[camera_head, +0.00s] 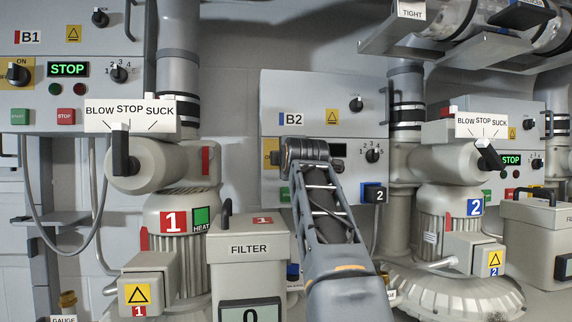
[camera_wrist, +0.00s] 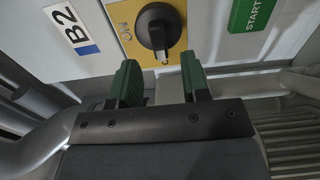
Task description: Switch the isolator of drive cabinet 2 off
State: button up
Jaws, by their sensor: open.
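Cabinet B2 (camera_head: 330,95) stands in the middle of the head view, and its "B2" label (camera_wrist: 71,30) shows in the wrist view. Its isolator (camera_wrist: 158,27) is a black rotary knob on a yellow plate marked ON. The knob's pale-tipped end points to the bottom of the wrist picture, with the ON lettering to its left. In the head view only part of the yellow isolator plate (camera_head: 268,158) shows; my arm hides the knob. My gripper (camera_wrist: 160,82) is open, its green fingers apart and empty. The knob lies just beyond the fingertips, roughly between them.
The green START button (camera_wrist: 252,12) is close to the right finger. Cabinet B2 also carries a numbered selector (camera_head: 372,156) and a dark display (camera_head: 339,150). The filter box (camera_head: 250,250) and blower 1 (camera_head: 182,215) stand left of my arm, blower 2 (camera_head: 447,210) right.

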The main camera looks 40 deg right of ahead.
jog(key=b+v, duration=0.3)
jog(key=v, duration=0.7)
jog(key=shift+s+a, duration=0.1)
jog(key=shift+s, duration=0.05)
